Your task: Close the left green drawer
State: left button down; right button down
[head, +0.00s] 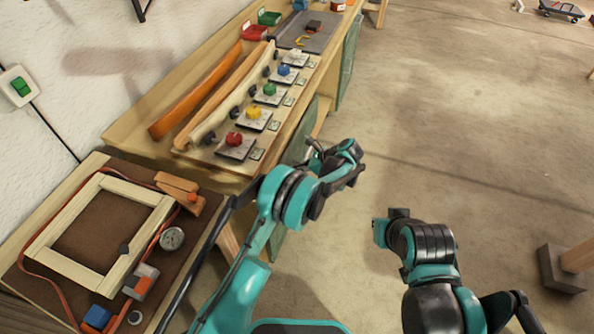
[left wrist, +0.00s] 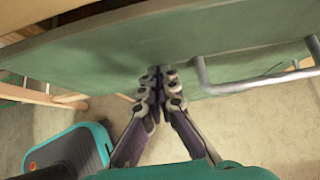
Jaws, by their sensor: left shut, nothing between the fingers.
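Below the workbench edge, a green front (head: 298,148) shows in the head view, partly hidden by my left arm. In the left wrist view a wide green front (left wrist: 110,55) with a grey bar handle (left wrist: 250,80) fills the upper part. My left gripper (head: 314,148) is shut and empty beside the near green front. In the left wrist view its fingertips (left wrist: 158,76) meet at the front's lower edge, left of the handle; contact is unclear. How far the front stands out is hard to tell.
Another green front (head: 348,62) is farther along the bench. The wooden workbench (head: 118,135) carries curved laths (head: 195,92) and several coloured knobs on plates. A wooden frame (head: 45,240) lies on the near brown surface. The concrete floor (head: 440,130) at right is mostly clear.

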aim_at(287, 164)
pick_arm(q)
jog(key=shift+a, duration=0.1)
jog(key=a, duration=0.1)
jog(key=w+a, duration=0.1)
jog(key=a, duration=0.2)
jog(key=shift+w+a+b, duration=0.3)
jog(key=shift+b, duration=0.05)
jog(key=shift+a, duration=0.1)
